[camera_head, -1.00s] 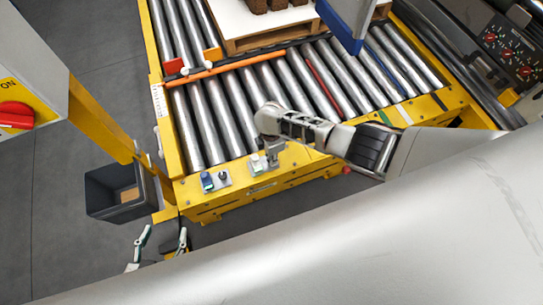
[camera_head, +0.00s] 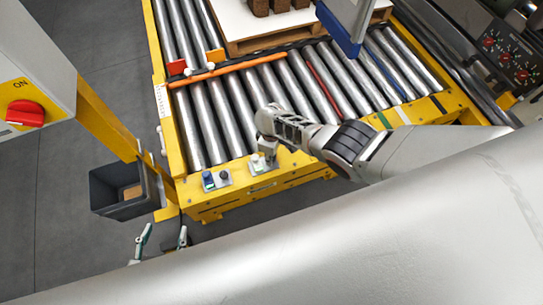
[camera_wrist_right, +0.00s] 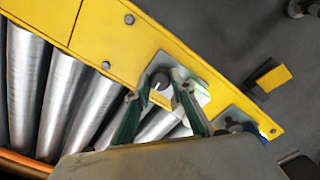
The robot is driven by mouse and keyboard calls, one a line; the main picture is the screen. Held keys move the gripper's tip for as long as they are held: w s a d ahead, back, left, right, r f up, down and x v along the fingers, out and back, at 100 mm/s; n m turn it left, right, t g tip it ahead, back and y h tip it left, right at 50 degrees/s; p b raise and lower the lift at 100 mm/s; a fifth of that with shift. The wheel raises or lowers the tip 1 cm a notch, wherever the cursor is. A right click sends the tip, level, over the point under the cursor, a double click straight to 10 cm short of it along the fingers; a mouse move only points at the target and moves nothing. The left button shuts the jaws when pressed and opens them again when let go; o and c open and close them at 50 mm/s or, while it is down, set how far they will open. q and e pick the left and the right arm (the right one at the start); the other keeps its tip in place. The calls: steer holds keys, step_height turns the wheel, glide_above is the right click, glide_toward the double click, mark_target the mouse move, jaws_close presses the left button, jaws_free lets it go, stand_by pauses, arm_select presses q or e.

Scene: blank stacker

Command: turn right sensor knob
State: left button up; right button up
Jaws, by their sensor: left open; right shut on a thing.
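The right sensor knob (camera_wrist_right: 158,80) is dark with a pale mark and stands on a light plate on the yellow conveyor edge. My right gripper (camera_wrist_right: 160,86) has its green-edged fingers on either side of it, shut on it. In the head view my right gripper (camera_head: 266,152) comes down over the right plate (camera_head: 257,170) and mostly hides the knob. The left plate with a blue button (camera_head: 208,180) and a dark knob (camera_head: 224,175) is beside it. My left gripper (camera_head: 162,240) is open and empty, low in the picture, in front of the conveyor.
Metal rollers (camera_head: 215,120) lie behind the yellow edge (camera_head: 300,172). A grey bin (camera_head: 118,190) hangs at left, near a box with a red switch (camera_head: 25,113). A pallet (camera_head: 260,43) with brown blocks stands at the back. A dark panel with red knobs (camera_head: 506,55) is at right.

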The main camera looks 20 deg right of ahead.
steer(key=shift+s+a+f+m, duration=0.1)
steer(key=shift+m, duration=0.3)
steer(key=o, duration=0.8)
steer(key=shift+r, duration=1.4)
step_height(320, 180, up, 9)
steer(key=shift+r, duration=0.15)
